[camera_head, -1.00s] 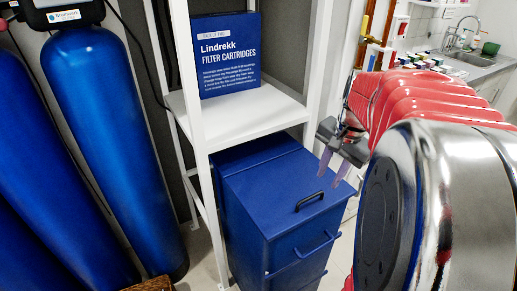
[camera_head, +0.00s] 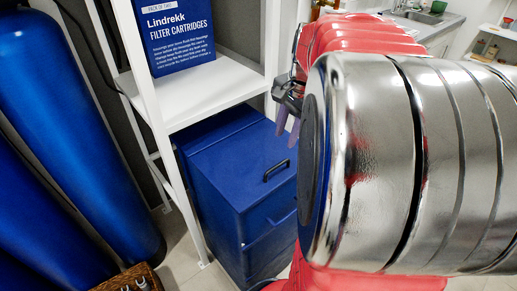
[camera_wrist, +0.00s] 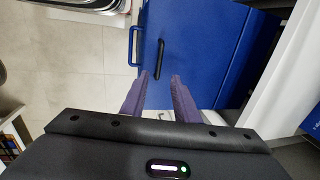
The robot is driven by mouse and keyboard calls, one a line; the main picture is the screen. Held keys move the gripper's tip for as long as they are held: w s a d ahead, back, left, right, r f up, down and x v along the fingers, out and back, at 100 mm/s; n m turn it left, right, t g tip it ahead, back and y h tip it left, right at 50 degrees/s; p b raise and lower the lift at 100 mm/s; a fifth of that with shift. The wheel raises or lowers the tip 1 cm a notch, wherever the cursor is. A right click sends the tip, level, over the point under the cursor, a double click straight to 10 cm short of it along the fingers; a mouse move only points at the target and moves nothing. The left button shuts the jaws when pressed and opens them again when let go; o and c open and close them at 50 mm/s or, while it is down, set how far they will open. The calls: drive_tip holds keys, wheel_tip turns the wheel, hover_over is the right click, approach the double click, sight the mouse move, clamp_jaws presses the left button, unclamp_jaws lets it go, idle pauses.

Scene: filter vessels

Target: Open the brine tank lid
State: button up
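The brine tank (camera_head: 230,215) is a blue box under a white shelf, with a flat blue lid (camera_head: 225,158) that lies shut. A black bar handle (camera_head: 277,171) is on the lid near its front edge. It also shows in the wrist view (camera_wrist: 160,60). My gripper (camera_head: 285,140) is above the lid, just over the black handle in the head view. In the wrist view its two purple fingers (camera_wrist: 160,78) are apart and empty, with the handle ahead of the gap between them. The fingers look apart from the handle. My arm hides the tank's right side.
A white shelf frame (camera_head: 155,130) stands around the tank, with a blue filter cartridge box (camera_head: 180,40) on its board. Blue cylinders (camera_head: 75,130) stand at the left, by a wicker basket (camera_head: 135,275). A sink counter (camera_head: 425,20) is behind. Floor in front is bare (camera_wrist: 75,85).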

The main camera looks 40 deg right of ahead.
sight(276, 168)
drive_tip(key=w+f, duration=0.1)
drive_tip(key=f, duration=0.7)
drive_tip(key=w+f, duration=0.1)
drive_tip(key=f, duration=0.4)
drive_tip(key=shift+w, duration=0.3)
clamp_jaws()
drive_tip(key=shift+a, duration=0.25)
drive_tip(key=shift+d, duration=0.1)
